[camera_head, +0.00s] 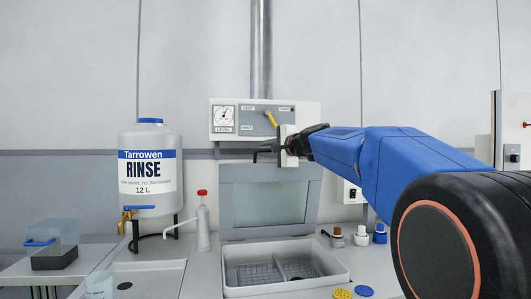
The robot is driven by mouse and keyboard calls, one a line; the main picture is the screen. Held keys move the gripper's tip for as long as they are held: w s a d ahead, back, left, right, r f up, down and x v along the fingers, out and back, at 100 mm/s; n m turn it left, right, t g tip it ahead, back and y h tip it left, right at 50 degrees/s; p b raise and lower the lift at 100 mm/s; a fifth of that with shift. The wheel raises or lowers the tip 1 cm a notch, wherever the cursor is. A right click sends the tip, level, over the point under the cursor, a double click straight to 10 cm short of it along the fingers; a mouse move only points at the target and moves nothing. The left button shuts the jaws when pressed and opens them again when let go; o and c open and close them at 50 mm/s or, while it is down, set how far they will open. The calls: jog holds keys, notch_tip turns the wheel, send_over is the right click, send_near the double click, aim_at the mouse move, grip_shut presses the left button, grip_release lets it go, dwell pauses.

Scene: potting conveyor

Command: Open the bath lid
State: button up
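The bath lid (226,205) is a grey frame around a pale, see-through pane. It stands steeply upright behind the bath (287,289), a white open basin with a mesh basket and a divider inside. My gripper (262,152) is at the lid's top edge, with its dark fingers pointing left. The fingers are small and partly hidden by the pale gripper body, so I cannot tell whether they touch the lid or hold its edge.
Behind my gripper is a panel (240,112) with a gauge and a yellow lever. A rinse jug (150,205) with a tap and a red-capped bottle (203,228) stand left. Small bottles (361,237) and yellow and blue discs (364,291) are right of the bath.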

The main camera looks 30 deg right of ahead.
dwell(0.4)
jog(key=s+d+r, duration=0.1)
jog(key=s+d, duration=0.1)
jog(key=s, duration=1.5)
jog(key=shift+r, duration=0.3)
jog(key=shift+s, duration=0.15)
